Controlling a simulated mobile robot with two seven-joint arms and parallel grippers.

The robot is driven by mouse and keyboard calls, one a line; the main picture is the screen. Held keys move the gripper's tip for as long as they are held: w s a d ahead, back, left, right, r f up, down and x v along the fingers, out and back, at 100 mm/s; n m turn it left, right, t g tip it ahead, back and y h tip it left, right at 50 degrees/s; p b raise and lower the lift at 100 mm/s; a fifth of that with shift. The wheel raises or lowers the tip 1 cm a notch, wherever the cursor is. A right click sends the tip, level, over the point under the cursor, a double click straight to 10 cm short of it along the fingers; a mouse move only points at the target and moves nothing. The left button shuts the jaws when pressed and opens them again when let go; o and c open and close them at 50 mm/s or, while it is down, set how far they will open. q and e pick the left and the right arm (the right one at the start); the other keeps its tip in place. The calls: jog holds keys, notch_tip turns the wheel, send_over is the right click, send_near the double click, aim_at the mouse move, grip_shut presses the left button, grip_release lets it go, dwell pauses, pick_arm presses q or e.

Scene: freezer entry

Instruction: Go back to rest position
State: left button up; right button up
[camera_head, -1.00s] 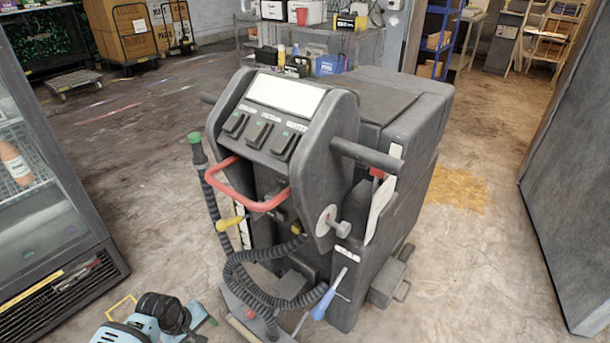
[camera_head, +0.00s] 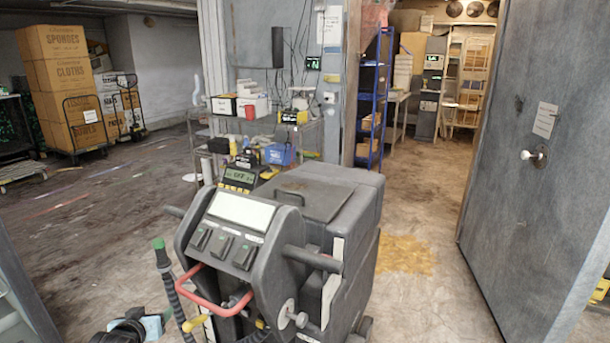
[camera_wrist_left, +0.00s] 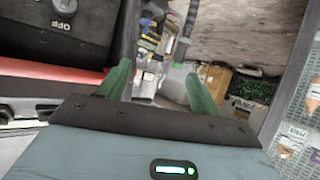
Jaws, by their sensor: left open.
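My left gripper (camera_wrist_left: 158,76) shows in the left wrist view with its two green fingers spread apart. Nothing is held between them. In the head view only part of my left arm's end shows, dark and light blue, at the bottom left edge beside the machine. The large grey floor machine (camera_head: 345,215) stands in front of me, with a red handle (camera_head: 207,295), a panel of switches and a black hose with a green-topped grip (camera_head: 159,244) on its left. In the wrist view a black switch panel with OFF lettering (camera_wrist_left: 65,20) is close by the gripper. My right gripper is not in view.
A grey door (camera_head: 535,165) with a white knob stands open at the right. A metal shelf cart (camera_head: 312,140) with boxes is behind the machine. Stacked cartons (camera_head: 62,85) stand at the far left. The floor left of the machine is mostly clear.

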pick_arm(q)
notch_tip(320, 180, up, 5)
jog(key=w+m+t, duration=0.2)
jog(key=m+t, duration=0.1)
jog(key=m, duration=0.2)
jog(key=s+d+f+g+h, duration=0.1)
jog(key=s+d+f+g, duration=0.1)
jog(key=s+d+f, duration=0.55)
jog(key=s+d+f+g+h, duration=0.1)
jog(key=s+d+f, duration=0.2)
jog(key=s+f, duration=0.8)
jog(key=s+d+f+g, duration=0.1)
jog(key=s+d, duration=0.1)
jog(key=s, duration=0.7)
jog(key=s+d+g, duration=0.1)
jog(key=s+d, duration=0.2)
jog(key=s, duration=0.6)
jog(key=s+d+f+n+g+h, duration=0.1)
jog(key=s+d, duration=0.2)
jog(key=s, duration=0.6)
jog(key=shift+s+f+g, duration=0.25)
jog(key=shift+f+g, duration=0.05)
jog(key=shift+f, duration=0.05)
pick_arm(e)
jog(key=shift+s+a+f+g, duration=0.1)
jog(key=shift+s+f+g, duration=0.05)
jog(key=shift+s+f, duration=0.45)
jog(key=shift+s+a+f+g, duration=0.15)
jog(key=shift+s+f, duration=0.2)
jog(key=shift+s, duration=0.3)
